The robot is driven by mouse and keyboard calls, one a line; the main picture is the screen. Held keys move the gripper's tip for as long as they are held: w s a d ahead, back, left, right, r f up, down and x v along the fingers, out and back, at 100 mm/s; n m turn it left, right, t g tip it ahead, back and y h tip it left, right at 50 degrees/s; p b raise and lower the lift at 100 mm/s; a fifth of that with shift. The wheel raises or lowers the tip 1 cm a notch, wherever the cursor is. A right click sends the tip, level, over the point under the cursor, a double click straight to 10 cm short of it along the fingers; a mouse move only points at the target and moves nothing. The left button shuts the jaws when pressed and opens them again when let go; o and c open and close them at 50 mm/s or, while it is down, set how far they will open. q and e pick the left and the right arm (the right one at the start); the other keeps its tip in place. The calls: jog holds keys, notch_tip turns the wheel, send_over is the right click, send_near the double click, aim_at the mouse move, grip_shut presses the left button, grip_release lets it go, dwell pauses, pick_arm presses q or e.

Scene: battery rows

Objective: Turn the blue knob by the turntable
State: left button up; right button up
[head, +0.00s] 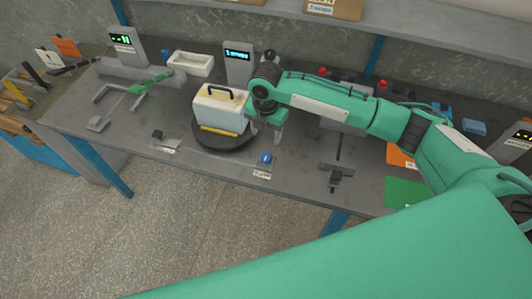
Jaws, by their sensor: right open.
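The blue knob (265,158) sits on a small base near the front edge of the bench, with a label in front of it. The round dark turntable (225,142) is to its left and bears a pale box-like battery (221,109) with a black handle and a yellow strip. My right gripper (268,136) points down just above and behind the knob, close to the right side of the battery. It is open and appears empty. A gap shows between the gripper and the knob. My left gripper is not in view.
A grey bench (300,188) carries it all. A white tray (191,64) and a display unit (238,62) stand behind the turntable. A dark clamp-like fixture (337,175) stands right of the knob. Green (405,193) and orange mats lie farther right.

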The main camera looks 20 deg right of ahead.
aim_at(266, 157)
notch_tip(266, 157, down, 12)
jog(key=shift+r+p, duration=0.15)
jog(key=shift+p, duration=1.05)
jog(key=shift+c, duration=0.3)
jog(key=c, duration=0.9)
